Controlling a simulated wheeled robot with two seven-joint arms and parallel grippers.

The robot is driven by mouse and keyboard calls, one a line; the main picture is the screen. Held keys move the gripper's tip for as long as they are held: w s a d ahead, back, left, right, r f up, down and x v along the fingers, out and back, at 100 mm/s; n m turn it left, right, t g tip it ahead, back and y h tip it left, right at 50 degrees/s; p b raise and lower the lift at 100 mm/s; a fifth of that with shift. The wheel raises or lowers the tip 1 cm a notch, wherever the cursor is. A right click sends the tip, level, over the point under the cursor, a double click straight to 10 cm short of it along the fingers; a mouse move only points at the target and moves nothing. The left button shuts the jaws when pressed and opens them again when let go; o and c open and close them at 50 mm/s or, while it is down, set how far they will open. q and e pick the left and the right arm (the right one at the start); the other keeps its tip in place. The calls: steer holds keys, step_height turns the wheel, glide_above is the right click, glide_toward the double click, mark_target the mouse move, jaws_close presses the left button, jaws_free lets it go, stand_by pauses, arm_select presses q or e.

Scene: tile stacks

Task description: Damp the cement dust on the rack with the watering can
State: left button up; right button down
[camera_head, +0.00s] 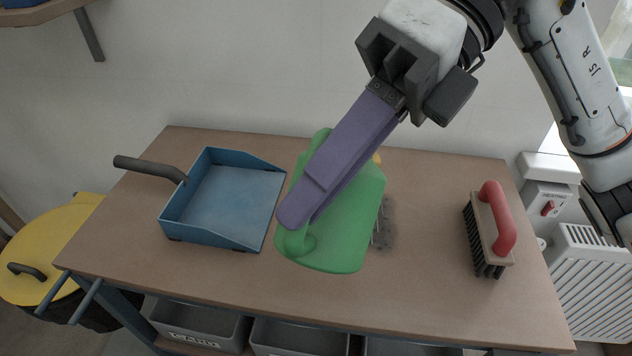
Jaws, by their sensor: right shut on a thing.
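The green watering can (345,220) is in the middle of the head view, over the brown top of the rack (420,305). My right gripper (297,212) reaches down from the upper right, and its purple fingers are shut on the can. The fingers cover part of the can. A small yellow part shows behind the can's upper right edge. The grey cement dust (386,224) lies on the rack top just right of the can, which partly hides it. I cannot tell whether the can touches the top. My left gripper is not in view.
A blue dustpan (235,198) with a dark handle lies left of the can. A red-handled brush (490,230) stands at the right. Grey bins (200,325) sit under the top. A yellow lidded bin (50,250) is at the left, a white heater (595,280) at the right.

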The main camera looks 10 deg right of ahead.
steer(key=shift+r, duration=0.15)
steer(key=t+h, duration=0.1)
steer(key=r+t+h+p, duration=0.1)
steer(key=shift+n+t, duration=0.4)
steer(key=t+h, duration=0.1)
steer(key=t, duration=0.1)
steer(key=r+n+t+h, duration=0.1)
steer(key=shift+t, duration=0.4)
steer(key=shift+f, duration=0.1)
